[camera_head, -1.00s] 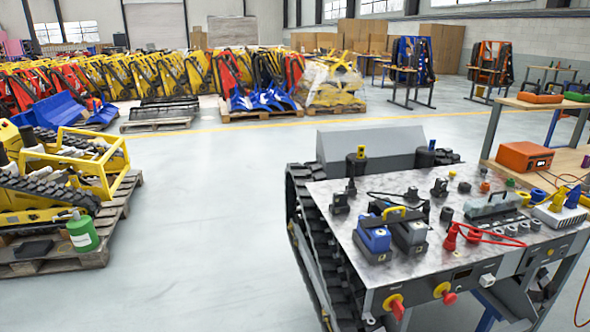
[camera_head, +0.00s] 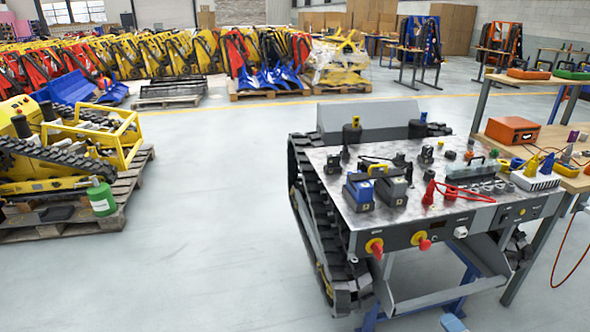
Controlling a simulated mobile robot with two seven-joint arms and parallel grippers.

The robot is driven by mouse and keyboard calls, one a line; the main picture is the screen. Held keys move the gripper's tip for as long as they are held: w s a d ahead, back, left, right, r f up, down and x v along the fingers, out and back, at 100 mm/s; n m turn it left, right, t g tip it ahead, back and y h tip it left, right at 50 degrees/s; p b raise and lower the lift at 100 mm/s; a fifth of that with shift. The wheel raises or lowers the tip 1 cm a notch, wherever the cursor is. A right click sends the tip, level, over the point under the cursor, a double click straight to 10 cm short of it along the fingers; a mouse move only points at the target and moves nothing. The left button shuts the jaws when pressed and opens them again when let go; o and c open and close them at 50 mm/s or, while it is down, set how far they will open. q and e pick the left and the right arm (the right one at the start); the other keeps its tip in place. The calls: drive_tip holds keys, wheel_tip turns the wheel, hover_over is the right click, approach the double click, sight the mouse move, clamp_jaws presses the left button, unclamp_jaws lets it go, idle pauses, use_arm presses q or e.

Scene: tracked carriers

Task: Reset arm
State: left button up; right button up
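Neither of my grippers shows in the head view, and no arm is clearly visible. A tracked carrier (camera_head: 330,205) stands right of centre with its black track on the left side. Its speckled top plate (camera_head: 318,158) bears two blue-and-black battery-like blocks (camera_head: 360,192), several dark knobs and connectors, and a red cable (camera_head: 460,195). Red-and-yellow switches (camera_head: 375,246) sit on its front panel. A small pale blue piece (camera_head: 452,322) shows at the bottom edge; I cannot tell what it belongs to.
A yellow tracked machine (camera_head: 75,150) and a green canister (camera_head: 101,198) are on a wooden pallet (camera_head: 135,180) at left. A workbench with an orange box (camera_head: 512,130) stands at right. Rows of yellow carriers (camera_head: 140,60) line the back. The floor (camera_head: 220,200) between is clear.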

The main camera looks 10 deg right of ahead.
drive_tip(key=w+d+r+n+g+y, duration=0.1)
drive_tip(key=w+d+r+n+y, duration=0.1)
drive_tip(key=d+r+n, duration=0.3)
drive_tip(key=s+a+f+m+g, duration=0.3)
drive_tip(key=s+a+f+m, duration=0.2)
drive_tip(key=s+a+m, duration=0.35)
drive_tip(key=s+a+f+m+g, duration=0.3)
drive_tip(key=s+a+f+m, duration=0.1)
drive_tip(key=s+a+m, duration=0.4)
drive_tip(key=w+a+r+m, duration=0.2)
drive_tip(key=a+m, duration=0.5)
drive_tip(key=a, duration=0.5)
use_arm(q)
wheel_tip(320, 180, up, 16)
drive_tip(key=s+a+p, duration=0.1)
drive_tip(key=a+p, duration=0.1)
drive_tip(key=p, duration=2.2)
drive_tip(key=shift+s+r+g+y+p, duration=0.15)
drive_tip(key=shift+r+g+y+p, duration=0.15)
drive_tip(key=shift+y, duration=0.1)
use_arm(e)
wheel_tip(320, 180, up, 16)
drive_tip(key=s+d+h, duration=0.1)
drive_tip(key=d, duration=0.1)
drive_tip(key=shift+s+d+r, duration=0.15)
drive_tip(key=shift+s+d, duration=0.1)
